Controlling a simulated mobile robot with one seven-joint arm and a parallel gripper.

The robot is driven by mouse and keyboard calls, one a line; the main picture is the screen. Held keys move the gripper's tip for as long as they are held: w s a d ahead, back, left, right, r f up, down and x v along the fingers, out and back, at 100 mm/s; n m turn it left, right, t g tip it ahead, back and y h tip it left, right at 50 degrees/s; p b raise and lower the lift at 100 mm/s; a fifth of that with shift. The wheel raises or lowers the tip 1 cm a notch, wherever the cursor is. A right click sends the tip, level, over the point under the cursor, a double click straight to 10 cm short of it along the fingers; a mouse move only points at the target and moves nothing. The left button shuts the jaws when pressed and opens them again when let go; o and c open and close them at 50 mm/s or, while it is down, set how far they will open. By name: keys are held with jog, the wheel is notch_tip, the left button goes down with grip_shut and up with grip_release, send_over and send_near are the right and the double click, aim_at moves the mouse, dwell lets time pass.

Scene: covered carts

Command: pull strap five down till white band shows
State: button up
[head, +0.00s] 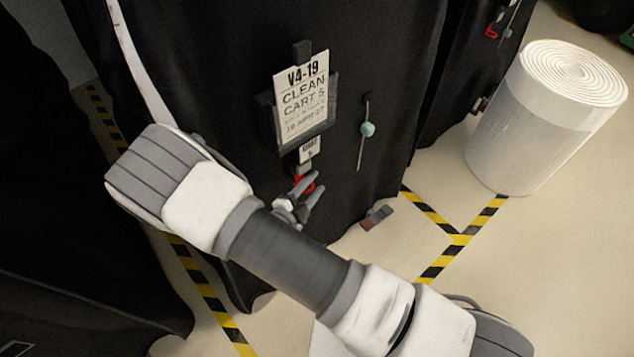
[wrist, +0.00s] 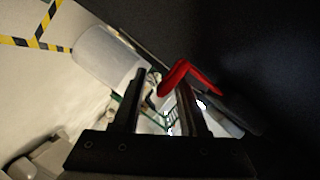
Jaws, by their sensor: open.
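The black covered cart (head: 220,60) carries a card (head: 303,95) reading "V4-19 CLEAN CART 5". A smaller tag (head: 310,149) hangs under the card. The red strap (head: 306,183) shows just below that tag, partly hidden by my gripper (head: 308,192). In the wrist view, the red strap (wrist: 185,72) is bent, with one end between my open fingers (wrist: 161,84) and the other running past the right fingertip. My gripper is not closed on it. I cannot tell whether a finger touches it. The strap's upper part is hidden.
A pale green bead (head: 367,129) on a thin rod is right of the card. A white roll (head: 525,130) stands on the floor at right. Other black covers (head: 60,220) are close at left. Yellow-black tape (head: 440,262) marks the floor.

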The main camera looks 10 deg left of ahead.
jog(key=shift+x, duration=1)
jog(key=shift+c, duration=0.2)
grip_shut()
dwell(0.6)
